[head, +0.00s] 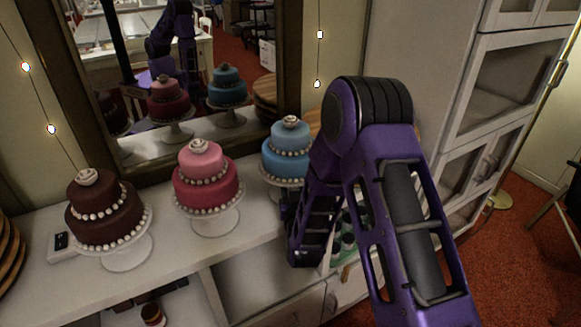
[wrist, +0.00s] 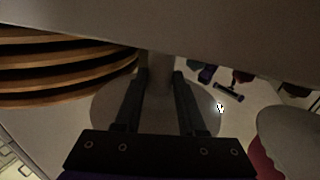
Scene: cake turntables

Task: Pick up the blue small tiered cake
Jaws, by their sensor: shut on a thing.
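The blue small tiered cake (head: 287,150) has two blue tiers, pearl-like trim and a pale swirl on top. It stands upright on a white pedestal stand on the counter, at the middle of the head view, its right side partly hidden by my purple arm. In the wrist view the two dark fingers of my gripper (wrist: 158,76) are on either side of a pale upright stem, above a round pale base (wrist: 205,112). This looks like the blue cake's stand. In the head view my fingertips are hidden behind the arm.
A pink and red tiered cake (head: 206,177) stands close to the left, and a chocolate one (head: 104,209) farther left. Round wooden boards (wrist: 50,68) are stacked close beside the stand. A mirror (head: 285,70) stands behind. Open shelves are below the counter (head: 180,250).

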